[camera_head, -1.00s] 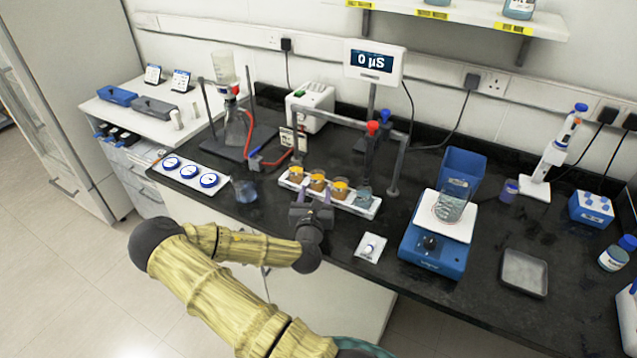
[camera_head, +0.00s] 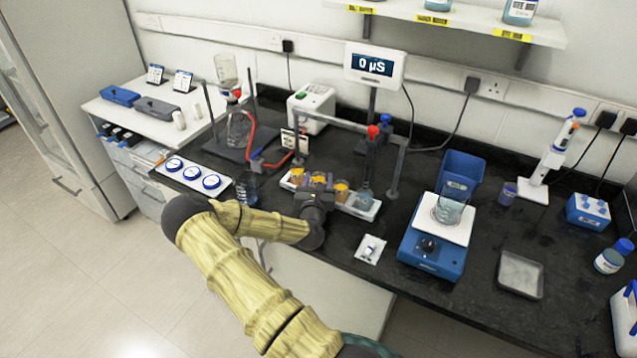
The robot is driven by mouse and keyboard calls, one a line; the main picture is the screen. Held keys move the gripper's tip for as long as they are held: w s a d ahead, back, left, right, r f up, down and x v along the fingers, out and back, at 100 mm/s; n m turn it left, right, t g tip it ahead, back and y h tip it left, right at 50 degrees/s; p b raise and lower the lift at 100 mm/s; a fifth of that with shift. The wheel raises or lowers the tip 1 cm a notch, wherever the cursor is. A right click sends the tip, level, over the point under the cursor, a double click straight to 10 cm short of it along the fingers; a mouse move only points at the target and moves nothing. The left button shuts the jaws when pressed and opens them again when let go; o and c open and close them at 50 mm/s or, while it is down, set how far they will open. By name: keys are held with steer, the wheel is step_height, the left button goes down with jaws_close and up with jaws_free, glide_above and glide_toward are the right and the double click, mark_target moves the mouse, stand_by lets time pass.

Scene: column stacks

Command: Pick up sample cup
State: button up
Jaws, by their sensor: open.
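Several sample cups with orange-brown contents stand in a row on a white tray (camera_head: 362,208) under a grey frame. The left cup (camera_head: 297,177) and the right cup (camera_head: 341,190) show on either side of my gripper. The middle cup (camera_head: 319,180) is partly hidden behind it. My gripper (camera_head: 318,186) is open, with its fingers at the middle cup. I cannot tell whether the fingers touch it or lie around it. A beaker of bluish liquid (camera_head: 364,198) stands at the tray's right end.
A grey frame (camera_head: 398,170) rises over the tray. A beaker (camera_head: 247,190) stands left of it. A meter (camera_head: 375,63) reads 0 µS.

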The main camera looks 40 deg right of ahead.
steer(key=shift+w+d, duration=0.25)
steer(key=shift+w, duration=0.05)
steer(key=c, duration=0.7)
steer(key=shift+c, duration=0.2)
step_height(320, 180, up, 10)
steer(key=b, duration=0.1)
stand_by(0.6)
